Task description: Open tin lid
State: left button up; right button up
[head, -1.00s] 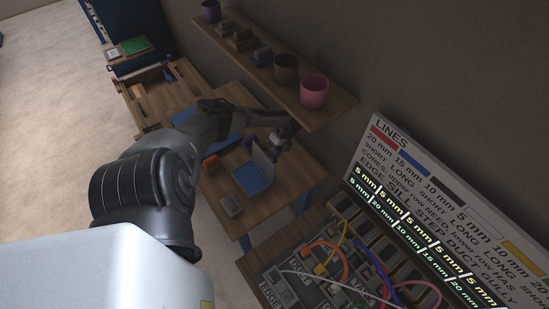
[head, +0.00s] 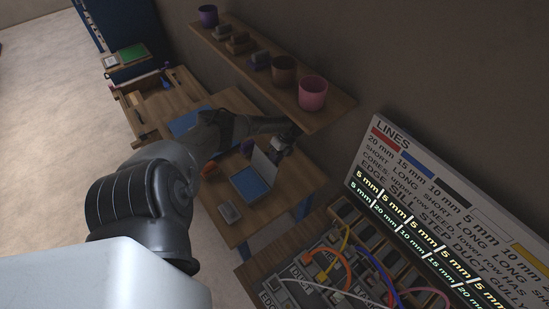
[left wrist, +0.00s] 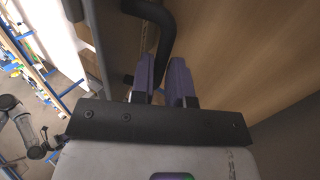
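The tin (head: 252,186) appears as a shallow box with a blue interior on the wooden bench in the head view. Its pale lid (head: 265,165) stands raised along the right side of the box. My left gripper (head: 285,138) is just beyond the lid, up and to the right of the tin, below the wall shelf. In the left wrist view its two purple fingers (left wrist: 165,80) stand apart with a gap and no held object visible. The tin cannot be made out clearly there. My right gripper is not identifiable in either view.
A wall shelf (head: 268,72) with cups hangs close above my left gripper. A small grey block (head: 229,212) lies by the tin. A board of coloured cables (head: 335,275) and a LINES sign (head: 450,205) are at the lower right. Open floor (head: 60,110) lies left.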

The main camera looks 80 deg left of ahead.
pick_arm(q)
jog(key=o, duration=0.5)
jog(key=shift+w+f, duration=0.15)
jog(key=shift+w, duration=0.15)
jog(key=shift+c, duration=0.2)
jog(key=b+v, duration=0.1)
jog(key=v, duration=0.6)
jog(key=shift+r, duration=0.3)
jog(key=shift+d, duration=0.1)
